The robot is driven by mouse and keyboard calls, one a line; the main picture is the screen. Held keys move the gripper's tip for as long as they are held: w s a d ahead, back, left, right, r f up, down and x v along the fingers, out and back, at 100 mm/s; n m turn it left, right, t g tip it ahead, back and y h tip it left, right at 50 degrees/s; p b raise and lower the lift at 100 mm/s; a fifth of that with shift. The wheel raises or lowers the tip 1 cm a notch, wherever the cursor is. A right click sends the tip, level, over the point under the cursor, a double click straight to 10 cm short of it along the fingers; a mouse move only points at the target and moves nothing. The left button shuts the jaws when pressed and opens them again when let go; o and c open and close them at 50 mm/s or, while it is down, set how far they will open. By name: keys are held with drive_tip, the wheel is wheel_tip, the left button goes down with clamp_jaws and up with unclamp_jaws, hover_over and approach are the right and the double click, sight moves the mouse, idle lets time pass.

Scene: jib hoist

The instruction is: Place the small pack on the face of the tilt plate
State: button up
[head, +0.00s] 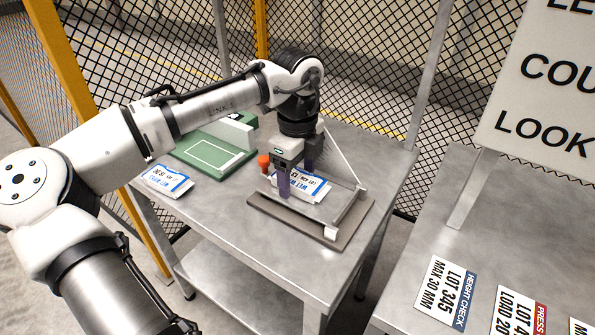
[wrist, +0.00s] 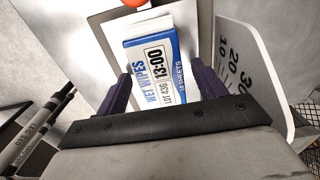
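The pack (head: 306,184) also shows in the head view, low over or on the tilt plate (head: 268,207). I cannot tell whether it rests on the plate face. My gripper (head: 297,180) points down, with one finger on each side of the pack. In the wrist view the left finger meets the pack's edge, and a narrow gap seems to show at the right finger. The near finger hides part of the pack in the head view.
A second blue-and-white pack (head: 167,180) lies at the table's left edge. A green fixture (head: 215,153) stands behind it. An orange knob (head: 263,161) is beside the plate. A white scale plate (wrist: 255,75) stands right of my gripper. A signed table (head: 440,260) is at right; mesh fencing is behind.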

sight(297, 177)
idle(0.3)
wheel_tip(297, 177, up, 12)
drive_tip(key=shift+r+p, duration=0.15)
drive_tip(key=shift+p, duration=0.3)
